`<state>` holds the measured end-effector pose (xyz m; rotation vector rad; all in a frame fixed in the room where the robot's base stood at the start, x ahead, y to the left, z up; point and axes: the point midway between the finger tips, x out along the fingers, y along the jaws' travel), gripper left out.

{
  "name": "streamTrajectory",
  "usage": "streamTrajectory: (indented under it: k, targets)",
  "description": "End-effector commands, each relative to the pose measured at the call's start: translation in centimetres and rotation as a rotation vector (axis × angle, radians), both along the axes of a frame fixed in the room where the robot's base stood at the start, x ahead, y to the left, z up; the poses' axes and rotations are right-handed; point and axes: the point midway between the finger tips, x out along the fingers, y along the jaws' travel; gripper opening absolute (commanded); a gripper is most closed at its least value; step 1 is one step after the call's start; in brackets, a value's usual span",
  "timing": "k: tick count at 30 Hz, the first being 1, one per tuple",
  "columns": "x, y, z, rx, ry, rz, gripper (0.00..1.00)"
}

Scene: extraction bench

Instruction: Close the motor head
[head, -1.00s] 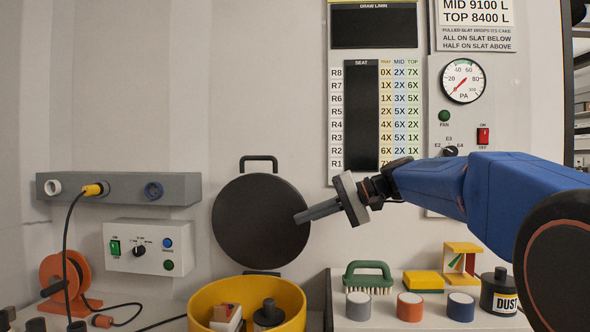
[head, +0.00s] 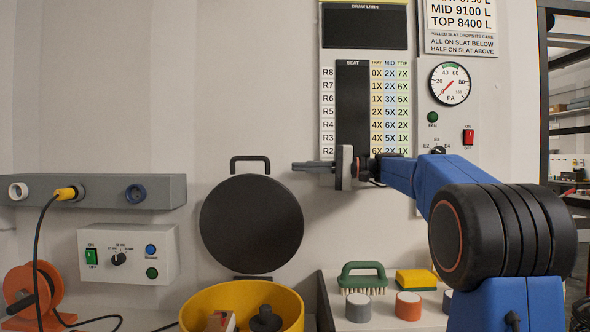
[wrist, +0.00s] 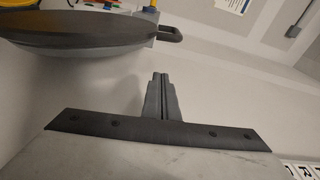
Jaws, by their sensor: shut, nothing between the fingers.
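The motor head (head: 251,225) is a round black lid with a black handle (head: 250,160) on its top edge. It stands upright, open, behind the yellow drum (head: 205,302). A small dark piece joins it at its lower edge. My gripper (head: 297,166) is shut and empty, pointing left, to the right of the handle at about its height. In the wrist view the closed fingers (wrist: 160,82) show, with the motor head (wrist: 75,32) and its handle (wrist: 171,34) at upper left, apart from the fingers.
Inside the drum are a dark knobbed object (head: 265,319) and a boxy item. A brush (head: 362,279) and coloured pucks stand on the bench at right. A grey rail (head: 95,190) and a switch box (head: 127,253) are at left. The wall behind is bare around the handle.

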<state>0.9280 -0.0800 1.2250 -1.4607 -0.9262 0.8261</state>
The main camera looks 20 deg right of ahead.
Motion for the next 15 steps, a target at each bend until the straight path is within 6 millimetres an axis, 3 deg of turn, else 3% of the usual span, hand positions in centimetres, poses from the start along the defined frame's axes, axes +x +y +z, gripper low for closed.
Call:
streamTrajectory:
  k: [15]
  targets:
    - [3.4,7.9,0.1,-0.002,0.001,0.001,0.00]
